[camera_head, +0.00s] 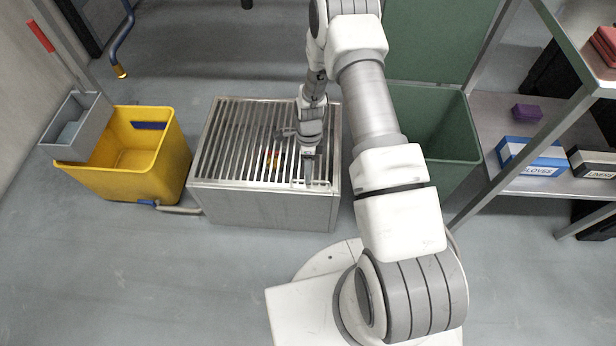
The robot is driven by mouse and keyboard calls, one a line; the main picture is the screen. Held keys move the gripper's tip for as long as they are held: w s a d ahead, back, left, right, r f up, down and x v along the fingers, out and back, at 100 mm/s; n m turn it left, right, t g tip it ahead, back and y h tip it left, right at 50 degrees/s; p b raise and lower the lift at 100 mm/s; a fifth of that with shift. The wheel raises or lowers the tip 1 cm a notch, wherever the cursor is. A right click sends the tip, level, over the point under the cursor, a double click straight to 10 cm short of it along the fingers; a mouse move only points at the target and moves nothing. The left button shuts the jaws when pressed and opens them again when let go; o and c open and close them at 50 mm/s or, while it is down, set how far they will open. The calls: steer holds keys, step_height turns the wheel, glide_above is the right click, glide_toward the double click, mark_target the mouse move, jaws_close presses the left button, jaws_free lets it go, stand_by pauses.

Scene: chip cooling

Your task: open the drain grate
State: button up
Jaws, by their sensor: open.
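The drain grate (228,135) is a panel of parallel metal bars lying flat on top of a low grey metal box (255,207). It looks closed. My gripper (296,165) is open and points down over the right part of the grate, close to its front edge. I cannot tell whether the fingers touch the bars. A small orange and yellow thing (272,158) shows at the bars left of my gripper; it is too small to make out. My wrist and arm hide part of the grate's right side.
A yellow mop bucket (122,180) with a grey wringer (85,130) stands to the left. A green bin (452,120) stands behind my arm to the right. A metal shelf (490,110) with a glove box (530,160) is at the far right. Floor in front left is clear.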

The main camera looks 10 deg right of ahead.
steer(key=shift+s+a+f, duration=0.1)
steer(key=shift+s+f, duration=0.1)
steer(key=shift+f, duration=0.9)
jaws_close()
stand_by(0.7)
